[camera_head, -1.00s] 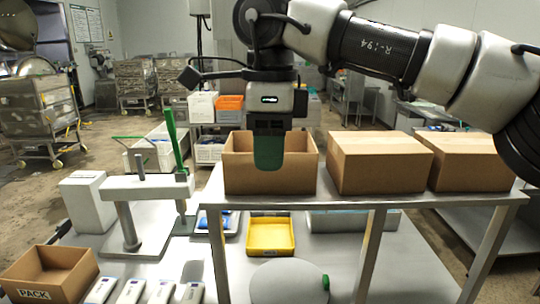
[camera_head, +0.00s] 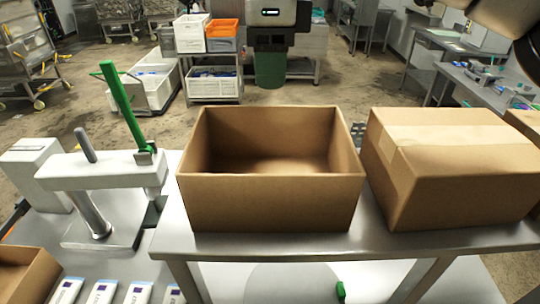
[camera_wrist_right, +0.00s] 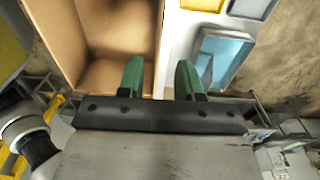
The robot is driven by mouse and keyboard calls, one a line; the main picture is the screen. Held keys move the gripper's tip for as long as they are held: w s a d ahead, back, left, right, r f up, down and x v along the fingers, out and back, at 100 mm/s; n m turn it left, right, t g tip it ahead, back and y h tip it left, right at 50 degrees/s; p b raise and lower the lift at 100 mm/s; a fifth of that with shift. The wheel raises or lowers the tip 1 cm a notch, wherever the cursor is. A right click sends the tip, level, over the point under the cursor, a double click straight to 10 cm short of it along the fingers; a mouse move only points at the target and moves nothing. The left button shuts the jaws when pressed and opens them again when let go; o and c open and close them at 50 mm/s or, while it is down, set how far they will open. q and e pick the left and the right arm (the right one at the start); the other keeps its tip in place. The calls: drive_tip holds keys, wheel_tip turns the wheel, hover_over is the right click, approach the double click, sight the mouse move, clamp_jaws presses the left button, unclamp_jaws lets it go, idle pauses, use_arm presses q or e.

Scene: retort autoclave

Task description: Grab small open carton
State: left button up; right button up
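An open brown carton (camera_head: 270,205) stands upright and empty on the raised metal shelf. Another open carton (camera_head: 22,275) is partly cut off at the lower left. My right gripper (camera_head: 270,68), with green fingers, shows beyond and above the first carton's far rim, apart from it in the head view. In the right wrist view the gripper (camera_wrist_right: 160,78) is open, with a clear gap between its fingers. There an open carton (camera_wrist_right: 105,30) lies at the upper left, with one side wall in line with the gap. Depth to that wall is unclear. My left gripper is not in view.
A closed taped carton (camera_head: 450,165) stands close on the right, with another at the right edge. A press with a green lever (camera_head: 122,105) is on the left. A rack with crates (camera_head: 212,85) is behind.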

sight(270, 106)
wheel_tip(270, 106, down, 3)
drive_tip(key=shift+s+f, duration=0.1)
drive_tip(key=shift+f, duration=0.1)
drive_tip(key=shift+f+p, duration=0.25)
drive_tip(key=shift+p, duration=0.15)
wheel_tip(270, 106, down, 4)
drive_tip(key=shift+f+p, duration=0.15)
drive_tip(key=shift+p, duration=1.05)
drive_tip(key=shift+f, duration=0.4)
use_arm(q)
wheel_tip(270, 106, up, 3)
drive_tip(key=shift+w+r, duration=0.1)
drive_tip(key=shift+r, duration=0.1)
use_arm(e)
clamp_jaws()
